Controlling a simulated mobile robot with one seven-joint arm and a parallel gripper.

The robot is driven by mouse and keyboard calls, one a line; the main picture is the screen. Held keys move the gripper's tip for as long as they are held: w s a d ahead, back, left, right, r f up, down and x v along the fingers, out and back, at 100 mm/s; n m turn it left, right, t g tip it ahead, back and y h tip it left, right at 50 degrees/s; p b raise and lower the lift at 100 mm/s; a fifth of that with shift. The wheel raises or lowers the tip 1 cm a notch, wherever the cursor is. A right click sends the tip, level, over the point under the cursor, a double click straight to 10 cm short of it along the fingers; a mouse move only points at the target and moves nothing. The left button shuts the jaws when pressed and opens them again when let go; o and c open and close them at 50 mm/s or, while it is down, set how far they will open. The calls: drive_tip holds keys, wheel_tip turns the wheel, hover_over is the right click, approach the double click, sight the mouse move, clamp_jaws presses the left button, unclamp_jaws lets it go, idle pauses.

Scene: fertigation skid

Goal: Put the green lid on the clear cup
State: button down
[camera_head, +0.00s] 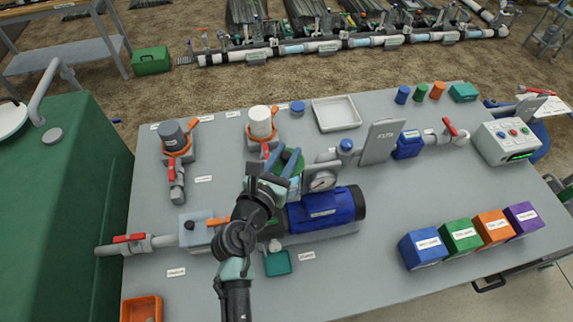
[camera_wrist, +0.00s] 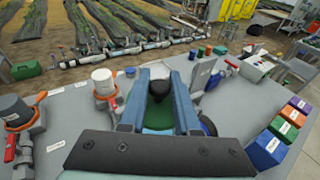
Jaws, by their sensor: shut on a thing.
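My gripper (camera_head: 284,163) is above the middle of the bench, its two blue fingers closed on the green lid (camera_head: 291,157). In the wrist view, the green lid (camera_wrist: 157,118) shows between the fingers of my gripper (camera_wrist: 159,88), with a black knob on top.
A white canister (camera_head: 261,122) and a dark grey one (camera_head: 172,135) stand behind left. Coloured boxes (camera_head: 461,236) sit front right. Bench space is clear between pump and boxes.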

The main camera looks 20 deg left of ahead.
drive_tip(key=shift+f+b, duration=0.5)
drive_tip(key=shift+f, duration=1.55)
drive_tip(key=shift+f, duration=0.1)
drive_tip(key=c, duration=0.6)
unclamp_jaws()
drive_tip(key=shift+c, duration=0.2)
drive_tip(key=shift+s, duration=0.3)
drive_tip(key=s+r+b, duration=0.1)
drive_tip(key=s+r, duration=0.1)
drive_tip(key=s, duration=0.9)
drive_tip(key=shift+r, duration=0.3)
